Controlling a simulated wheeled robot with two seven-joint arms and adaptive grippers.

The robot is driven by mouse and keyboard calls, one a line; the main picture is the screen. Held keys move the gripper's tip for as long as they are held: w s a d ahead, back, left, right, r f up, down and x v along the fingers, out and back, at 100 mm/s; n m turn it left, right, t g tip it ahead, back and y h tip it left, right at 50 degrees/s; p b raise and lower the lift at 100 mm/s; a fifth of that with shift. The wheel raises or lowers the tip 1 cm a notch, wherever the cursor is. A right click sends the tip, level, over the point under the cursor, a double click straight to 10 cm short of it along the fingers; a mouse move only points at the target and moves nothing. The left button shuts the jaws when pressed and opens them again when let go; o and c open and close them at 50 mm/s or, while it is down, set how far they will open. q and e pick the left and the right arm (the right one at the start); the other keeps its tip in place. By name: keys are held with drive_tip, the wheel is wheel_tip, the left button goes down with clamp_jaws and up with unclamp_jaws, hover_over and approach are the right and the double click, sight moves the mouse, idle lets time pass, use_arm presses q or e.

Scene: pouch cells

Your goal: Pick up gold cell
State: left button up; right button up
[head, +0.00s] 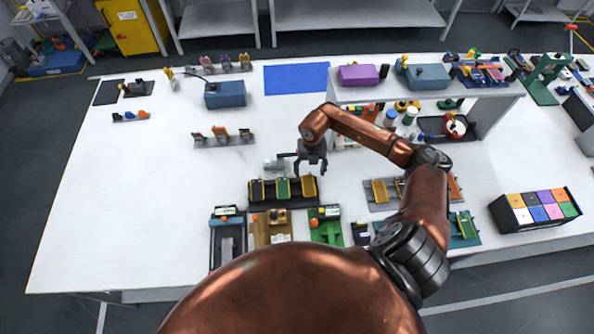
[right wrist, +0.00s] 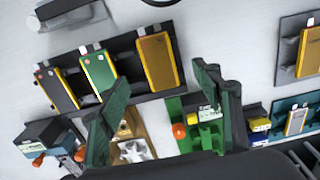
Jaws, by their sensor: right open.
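A dark rack (head: 284,204) holds three upright pouch cells on the white table. The gold cell (head: 308,186) is at its right end, a green cell (head: 283,188) is in the middle and a black cell with gold edges (head: 256,190) is at the left. My right gripper (head: 312,172) is open and empty, above and just behind the gold cell. In the right wrist view the gold cell (right wrist: 158,60) appears between the spread fingers, apart from them, beside the green cell (right wrist: 98,72). My left gripper is not in view.
Another rack (head: 372,208) with gold cells stands to the right, partly behind my arm. Fixtures, one with a green block (head: 326,228), stand in front of the dark rack. A raised shelf (head: 450,95) is at the back right. The table's left side is mostly clear.

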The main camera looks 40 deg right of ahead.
sight(308, 184)
drive_tip(key=shift+w+f, duration=0.15)
drive_tip(key=shift+w, duration=0.1)
drive_tip(key=shift+a+f, duration=0.1)
drive_tip(key=shift+f, duration=0.25)
drive_tip(key=shift+s+f+p, duration=0.15)
drive_tip(key=shift+f+p, duration=0.1)
drive_tip(key=shift+f, duration=0.35)
drive_tip(key=shift+s+f+p, duration=0.15)
drive_tip(key=shift+f+p, duration=0.1)
drive_tip(key=shift+f, duration=0.35)
wheel_tip(308, 184, down, 4)
drive_tip(key=shift+a+f+p, duration=0.1)
drive_tip(key=shift+p, duration=0.3)
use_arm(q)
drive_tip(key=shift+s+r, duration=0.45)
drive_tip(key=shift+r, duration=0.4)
use_arm(e)
drive_tip(key=shift+w, duration=0.1)
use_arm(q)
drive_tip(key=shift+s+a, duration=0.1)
use_arm(e)
drive_tip(key=shift+c, duration=0.2)
drive_tip(key=c, duration=0.6)
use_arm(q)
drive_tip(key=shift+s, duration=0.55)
use_arm(e)
drive_tip(key=c, duration=0.5)
